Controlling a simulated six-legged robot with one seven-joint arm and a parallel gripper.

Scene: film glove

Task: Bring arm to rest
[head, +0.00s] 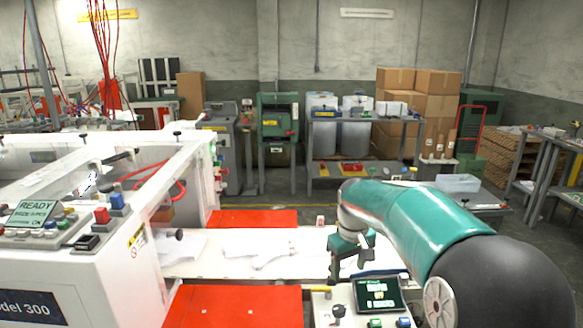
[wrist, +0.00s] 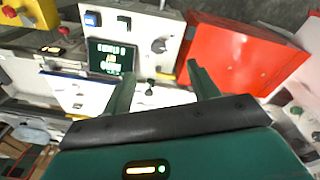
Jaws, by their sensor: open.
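My teal arm reaches in from the right in the head view and bends down over the white work surface (head: 190,262). My gripper (head: 345,272) points down at its end, near a control box with a small screen (head: 377,292). In the wrist view my gripper (wrist: 160,82) shows two green fingers spread apart with nothing between them. The control box's screen (wrist: 110,57) and dial lie beyond the left finger. White film gloves (head: 262,250) lie flat on the white surface, left of my gripper and apart from it.
A white machine (head: 75,270) with buttons and a READY screen (head: 38,212) fills the left. Red panels (head: 240,305) flank the white surface; one shows in the wrist view (wrist: 235,55). A table with a clear bin (head: 458,183) stands behind my arm. Cardboard boxes (head: 437,82) are stacked at the back.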

